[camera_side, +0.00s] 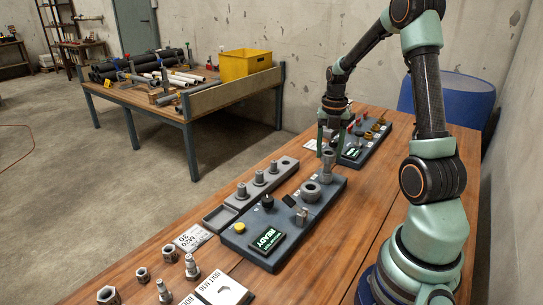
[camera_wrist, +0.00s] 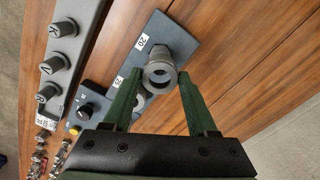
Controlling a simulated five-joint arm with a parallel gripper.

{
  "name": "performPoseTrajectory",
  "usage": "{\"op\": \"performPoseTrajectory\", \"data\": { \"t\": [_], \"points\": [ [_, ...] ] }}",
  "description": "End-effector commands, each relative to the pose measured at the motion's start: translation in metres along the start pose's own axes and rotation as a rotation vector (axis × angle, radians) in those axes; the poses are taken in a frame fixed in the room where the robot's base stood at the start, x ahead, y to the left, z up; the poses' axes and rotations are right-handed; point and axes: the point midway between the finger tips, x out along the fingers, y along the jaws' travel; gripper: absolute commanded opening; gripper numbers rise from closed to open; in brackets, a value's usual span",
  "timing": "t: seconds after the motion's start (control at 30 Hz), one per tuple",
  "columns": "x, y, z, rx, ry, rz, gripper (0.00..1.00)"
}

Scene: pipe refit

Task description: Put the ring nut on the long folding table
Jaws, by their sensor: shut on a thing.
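My gripper (camera_wrist: 160,74) points down over the long wooden table (camera_side: 370,235). It is shut on a grey, hollow, round piece, seemingly the ring nut (camera_wrist: 160,73), which sits between the fingertips in the wrist view. In the side view the grey piece (camera_side: 328,163) is upright under my gripper (camera_side: 328,142), over the far end of a dark panel (camera_side: 325,192). I cannot tell whether it touches the panel. The wrist view shows the label "20" beside it. A second grey ring (camera_side: 310,190) on the panel is partly hidden by a finger in the wrist view.
A grey rail (camera_side: 238,201) with several upright studs runs left of the panel. Nuts and bolts (camera_side: 164,290) lie at the near end. Another dark panel (camera_side: 362,143) stands farther back. A bench with a yellow bin (camera_side: 245,64) stands behind. Bare wood lies right of the panel.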

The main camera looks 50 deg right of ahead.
Motion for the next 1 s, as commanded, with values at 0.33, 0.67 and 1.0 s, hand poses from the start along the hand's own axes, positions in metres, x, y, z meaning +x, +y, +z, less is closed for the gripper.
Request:
{"op": "performPoseTrajectory", "data": {
  "t": [0.33, 0.67, 1.0],
  "points": [
    [-0.022, 0.021, 0.013, 0.292, -0.002, 0.001, 0.00],
    [-0.061, 0.056, 0.027, 0.813, -0.002, 0.002, 0.00],
    [-0.093, 0.082, 0.031, 1.223, 0.000, 0.001, 0.00]
  ]
}}
